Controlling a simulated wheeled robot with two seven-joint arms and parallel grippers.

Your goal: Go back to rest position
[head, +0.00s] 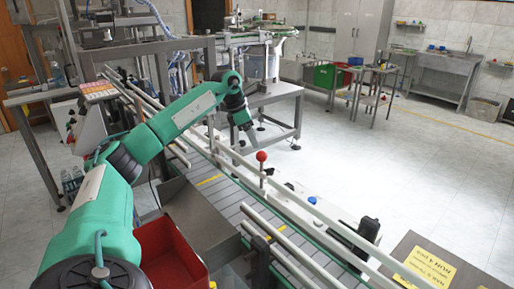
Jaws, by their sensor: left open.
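My left arm, green and dark grey, reaches in from the lower left over the conveyor. My left gripper (246,128) hangs at its end, above the far side of the conveyor, pointing down. It is open, and I see nothing held in it. The finger gap is small and hard to make out at this distance. My right gripper does not show in the head view.
The conveyor (232,207) runs from upper left to lower right between pale rails. A red ball-topped knob (261,156) rises beside it. A red bin (172,262) stands at the near side. A brown box with yellow labels (440,262) is lower right.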

